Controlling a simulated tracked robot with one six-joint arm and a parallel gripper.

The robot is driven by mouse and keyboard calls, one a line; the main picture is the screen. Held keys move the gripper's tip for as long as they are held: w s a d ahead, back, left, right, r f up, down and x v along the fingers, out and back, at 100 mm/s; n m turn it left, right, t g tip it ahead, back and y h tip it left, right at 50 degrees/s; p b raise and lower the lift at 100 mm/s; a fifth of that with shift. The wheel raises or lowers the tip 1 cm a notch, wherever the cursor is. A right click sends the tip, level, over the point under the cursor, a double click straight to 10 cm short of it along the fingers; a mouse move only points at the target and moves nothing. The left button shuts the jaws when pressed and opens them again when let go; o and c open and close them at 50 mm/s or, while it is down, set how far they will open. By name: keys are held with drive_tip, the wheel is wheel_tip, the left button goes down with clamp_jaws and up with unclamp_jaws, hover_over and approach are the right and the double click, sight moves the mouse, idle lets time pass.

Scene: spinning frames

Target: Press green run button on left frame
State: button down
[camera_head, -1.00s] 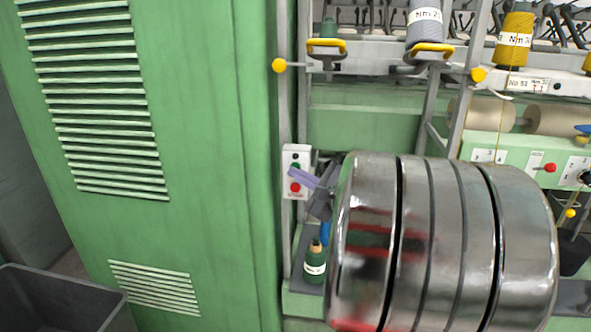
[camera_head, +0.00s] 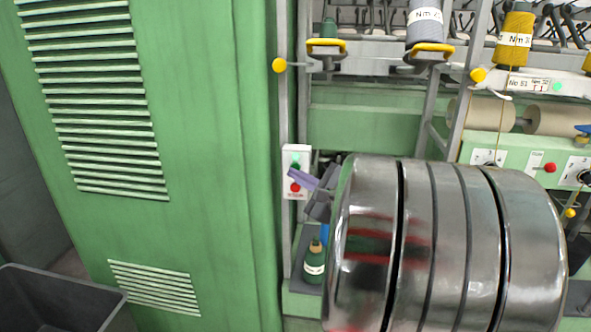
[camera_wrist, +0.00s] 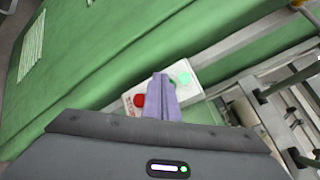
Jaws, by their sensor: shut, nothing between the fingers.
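A white control box (camera_head: 290,150) is fixed to the grey post between the green cabinet and the frame. Its top round lamp (camera_head: 295,157) glows mint green and also shows in the wrist view (camera_wrist: 185,78). Below it is a red button (camera_head: 295,188), also in the wrist view (camera_wrist: 139,100). The green run button is mostly hidden behind my fingers in the wrist view. My gripper (camera_wrist: 160,78) has its purple fingers shut and empty, in front of the box between lamp and red button. I cannot tell whether the fingertips touch it. In the head view, the gripper (camera_head: 292,174) reaches in from the right.
A tall green cabinet (camera_head: 200,150) stands close on the left. A dark bin (camera_head: 60,290) is at lower left. Yellow-knobbed rods and yarn cones (camera_head: 515,38) are above. A green bobbin (camera_head: 314,262) stands below the box. My arm blocks much of the lower right.

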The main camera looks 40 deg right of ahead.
drive_tip(key=shift+s+a, duration=0.25)
drive_tip(key=shift+a, duration=0.05)
drive_tip(key=shift+s+a, duration=0.8)
drive_tip(key=shift+a, duration=0.2)
drive_tip(key=shift+s+a, duration=0.75)
drive_tip(key=shift+a, duration=0.25)
drive_tip(key=a+f+n+g+y, duration=0.2)
drive_tip(key=a+n+g+y, duration=0.3)
drive_tip(key=a, duration=0.6)
drive_tip(key=a+f+n+g+y, duration=0.1)
drive_tip(key=a+f+n+y, duration=0.15)
drive_tip(key=a+n, duration=0.55)
drive_tip(key=s+a+f+n+g+h, duration=0.4)
drive_tip(key=s+a+n, duration=0.7)
drive_tip(key=s+n, duration=0.3)
drive_tip(key=shift+a+n+g+h, duration=0.15)
drive_tip(key=shift+n+g+h, duration=0.15)
drive_tip(key=shift+g+h, duration=0.45)
